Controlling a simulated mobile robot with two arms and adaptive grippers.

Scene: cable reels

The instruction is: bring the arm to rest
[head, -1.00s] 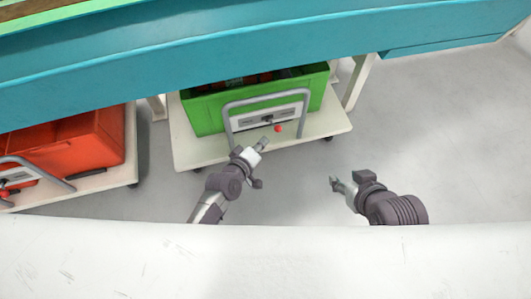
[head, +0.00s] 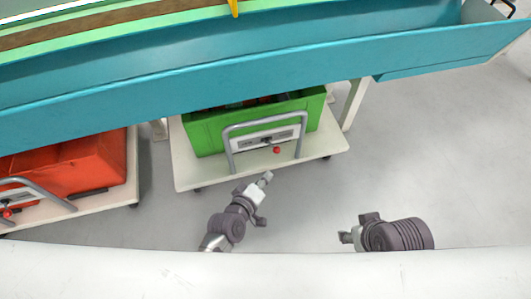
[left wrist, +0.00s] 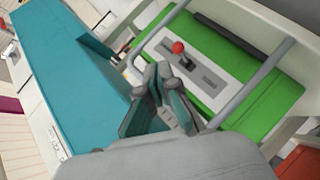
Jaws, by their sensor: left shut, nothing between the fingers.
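My left gripper (head: 265,178) is in front of the green bin's cart in the head view. It is shut and empty, with its fingertips pointing up and right, apart from the cart. In the left wrist view the same gripper (left wrist: 163,76) shows its fingers together, with the green bin (left wrist: 262,100) and a red-knobbed lever (left wrist: 178,48) behind them. My right gripper (head: 346,238) is further right, low over the floor. It is small and partly hidden by its own wrist, so its opening is unclear.
The green bin (head: 205,134) sits on a white cart (head: 190,177) with a grey handle (head: 227,142). A red bin (head: 95,165) stands on another cart at left. A long teal trough (head: 250,75) spans above. The grey floor (head: 430,170) at right is clear.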

